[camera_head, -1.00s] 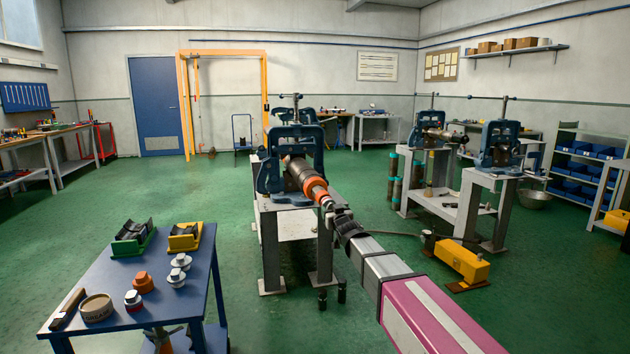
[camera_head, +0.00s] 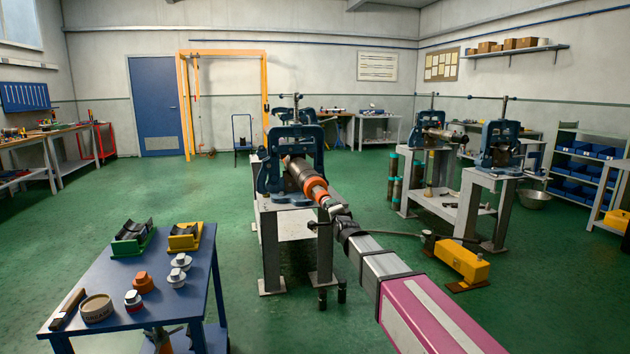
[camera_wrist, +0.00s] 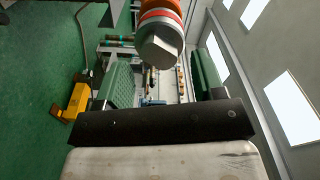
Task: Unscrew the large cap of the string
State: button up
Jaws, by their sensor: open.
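The pipe string (camera_head: 297,169) is clamped in the blue vise (camera_head: 270,178) on the nearest stand, pointing towards me. An orange band (camera_head: 316,188) with a grey tip is at its near end. My gripper (camera_head: 333,207) is at this end of the string. In the wrist view, the green-padded jaws of my gripper (camera_wrist: 164,72) are open, one on each side below the cap head. I see no contact with the cap.
A blue table (camera_head: 167,295) at the front left holds several loose caps, a round tin and two jaw trays. Two more vise stands (camera_head: 470,205) are at the right, with a yellow block (camera_head: 462,262) on the floor before them. Green floor is open at left.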

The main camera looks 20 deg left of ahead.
jog(key=m, duration=0.6)
jog(key=shift+m, duration=0.4)
jog(key=shift+w, duration=0.1)
jog(key=shift+x, duration=1.05)
jog(key=shift+a, duration=0.1)
jog(key=shift+f, duration=0.1)
jog(key=c, duration=0.8)
jog(key=n, duration=0.5)
jog(key=shift+a, duration=0.1)
jog(key=shift+c, duration=0.2)
